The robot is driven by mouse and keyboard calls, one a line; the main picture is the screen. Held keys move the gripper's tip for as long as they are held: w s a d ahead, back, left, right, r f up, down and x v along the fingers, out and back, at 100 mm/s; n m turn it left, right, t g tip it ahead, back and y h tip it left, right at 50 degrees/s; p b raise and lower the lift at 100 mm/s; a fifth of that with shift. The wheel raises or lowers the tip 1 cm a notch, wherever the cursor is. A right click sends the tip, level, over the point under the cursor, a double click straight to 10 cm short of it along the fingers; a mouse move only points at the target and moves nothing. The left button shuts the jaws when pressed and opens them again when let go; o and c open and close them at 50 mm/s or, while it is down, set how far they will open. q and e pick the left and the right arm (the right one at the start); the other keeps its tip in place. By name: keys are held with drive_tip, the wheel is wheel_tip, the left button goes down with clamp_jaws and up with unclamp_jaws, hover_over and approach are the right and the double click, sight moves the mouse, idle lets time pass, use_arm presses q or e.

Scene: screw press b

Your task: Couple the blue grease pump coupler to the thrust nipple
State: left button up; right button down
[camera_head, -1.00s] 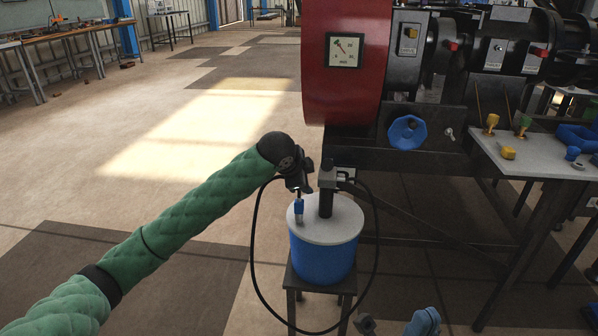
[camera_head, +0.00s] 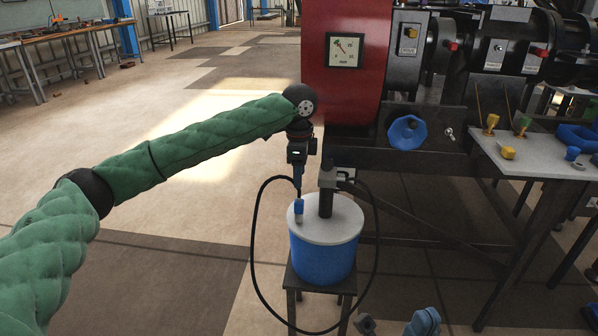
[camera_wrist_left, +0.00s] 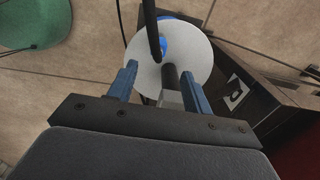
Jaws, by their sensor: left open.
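The blue coupler (camera_head: 298,207) stands upright on the pale lid (camera_head: 335,227) of the blue grease pump, at the end of a black hose (camera_head: 254,248). My left gripper (camera_head: 298,180) points down just above the coupler, open. In the left wrist view, its two blue fingers (camera_wrist_left: 160,80) are spread over the lid, and a blue part (camera_wrist_left: 167,48) shows beyond them, partly behind the black hose. I cannot make out the thrust nipple for certain; a small metal fitting (camera_head: 449,134) sits on the press frame.
The pump stands on a small dark stool (camera_head: 292,280), its upright post (camera_head: 326,195) close beside my gripper. The red press (camera_head: 340,90) and a blue knob (camera_head: 407,132) are behind to the right. A side table (camera_head: 540,170) holds small fittings.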

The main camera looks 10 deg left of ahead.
sight(299, 201)
use_arm(q)
drive_tip(key=shift+a+f, duration=0.1)
drive_tip(key=shift+f, duration=5.85)
clamp_jaws()
